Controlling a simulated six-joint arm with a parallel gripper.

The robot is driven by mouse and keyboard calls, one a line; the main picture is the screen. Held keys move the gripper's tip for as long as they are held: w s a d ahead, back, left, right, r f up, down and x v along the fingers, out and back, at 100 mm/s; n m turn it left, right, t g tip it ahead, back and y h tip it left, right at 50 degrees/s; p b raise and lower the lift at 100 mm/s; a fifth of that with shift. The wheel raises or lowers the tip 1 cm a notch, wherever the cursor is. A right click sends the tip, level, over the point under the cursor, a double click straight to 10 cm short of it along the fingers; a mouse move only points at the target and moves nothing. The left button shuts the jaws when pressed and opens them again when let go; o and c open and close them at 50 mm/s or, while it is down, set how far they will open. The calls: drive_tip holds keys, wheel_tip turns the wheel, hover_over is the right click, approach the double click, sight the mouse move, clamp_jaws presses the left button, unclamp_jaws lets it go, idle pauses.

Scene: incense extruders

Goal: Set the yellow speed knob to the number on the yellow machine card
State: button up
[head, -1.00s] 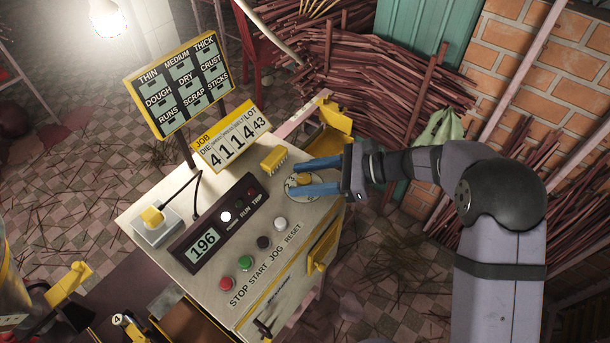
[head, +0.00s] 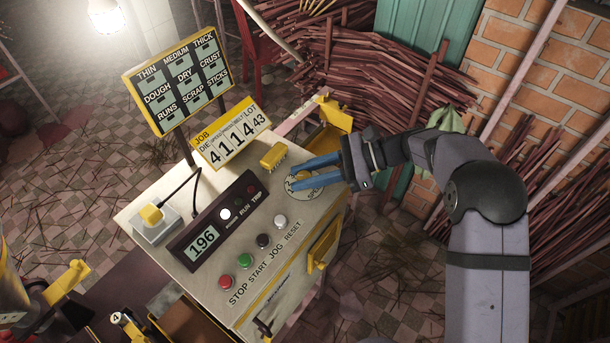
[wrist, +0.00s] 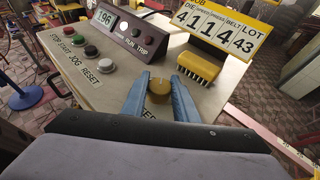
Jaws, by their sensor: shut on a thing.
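The yellow speed knob (wrist: 159,90) stands on the pale top of the machine, between the blue fingers of my gripper (wrist: 159,88). The fingers are shut on its sides. In the head view my gripper (head: 303,175) reaches in from the right and covers most of the knob and part of its round dial plate. The knob's setting cannot be read. The yellow-edged job card (head: 232,135) stands at the back of the machine and reads 4, 1, 1, 4 and 43. It also shows in the wrist view (wrist: 225,30); its small middle headings are hard to read.
A display (head: 205,241) reads 196. Red, green, black and white buttons (head: 262,240) line the front. A yellow brush-like block (head: 273,155) sits close behind the knob.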

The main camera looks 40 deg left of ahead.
sight(306, 175)
drive_tip(key=shift+n+g+h+b, duration=0.5)
drive_tip(key=shift+n+g+h, duration=0.65)
drive_tip(key=shift+n, duration=0.25)
drive_tip(key=shift+n+g+h, duration=0.55)
drive_tip(key=shift+n+h, duration=0.1)
drive_tip(key=shift+n, duration=0.05)
drive_tip(key=o, duration=1.1)
drive_tip(key=shift+c, duration=0.2)
drive_tip(key=shift+r, duration=0.1)
wheel_tip(306, 175, up, 10)
drive_tip(key=shift+f+b, duration=0.1)
drive_tip(key=shift+b, duration=0.85)
drive_tip(key=shift+w, duration=0.1)
